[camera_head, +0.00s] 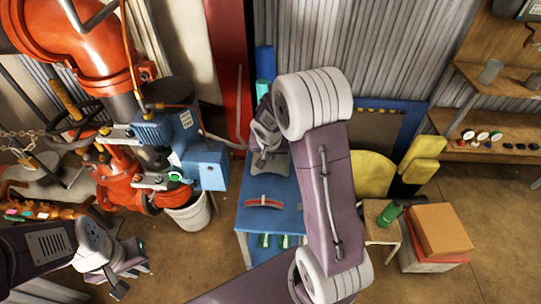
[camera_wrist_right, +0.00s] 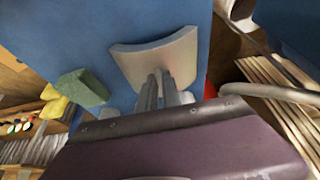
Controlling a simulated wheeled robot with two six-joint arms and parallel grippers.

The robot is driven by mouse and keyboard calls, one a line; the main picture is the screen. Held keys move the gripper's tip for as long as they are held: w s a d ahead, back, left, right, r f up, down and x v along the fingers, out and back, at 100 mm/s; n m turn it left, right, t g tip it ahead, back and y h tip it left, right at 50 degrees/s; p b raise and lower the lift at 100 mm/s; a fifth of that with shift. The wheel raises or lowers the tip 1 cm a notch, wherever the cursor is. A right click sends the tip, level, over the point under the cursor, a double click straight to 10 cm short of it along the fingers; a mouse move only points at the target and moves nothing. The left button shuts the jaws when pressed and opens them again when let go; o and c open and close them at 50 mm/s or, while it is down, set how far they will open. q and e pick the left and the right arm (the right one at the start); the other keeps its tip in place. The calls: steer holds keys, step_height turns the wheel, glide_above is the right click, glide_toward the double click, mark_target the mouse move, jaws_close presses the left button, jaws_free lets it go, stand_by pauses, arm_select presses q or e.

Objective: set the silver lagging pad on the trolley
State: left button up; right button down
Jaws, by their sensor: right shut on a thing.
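The silver lagging pad (camera_wrist_right: 155,55) is a pale grey, slightly curved plate in the right wrist view. My right gripper (camera_wrist_right: 165,88) is shut on its near edge. The blue trolley (camera_wrist_right: 60,35) lies behind the pad; I cannot tell whether they touch.
A red curved piece (camera_head: 264,202) lies on the trolley top. Green items (camera_head: 265,241) sit on its lower shelf. A green block (camera_wrist_right: 82,88) shows in the wrist view. Red pipework with a blue box (camera_head: 205,165) and a white bucket (camera_head: 190,215) stand left of the trolley.

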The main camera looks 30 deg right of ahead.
steer(key=c, duration=1.5)
jaws_free()
steer(key=shift+c, duration=0.2)
steer(key=shift+r, duration=0.2)
steer(key=p+v, duration=0.2)
steer(key=v, duration=1)
steer(key=s+a+f+n+g+y, duration=0.1)
steer(key=s+a+f+n, duration=0.2)
steer(key=s, duration=0.4)
steer(key=s+a+f+n+g+y, duration=0.1)
steer(key=s+a+f+n, duration=0.2)
steer(key=s, duration=0.4)
steer(key=shift+s+a+f+g+y, duration=0.15)
steer(key=shift+a+f+g+y, duration=0.2)
steer(key=shift+a+f, duration=0.5)
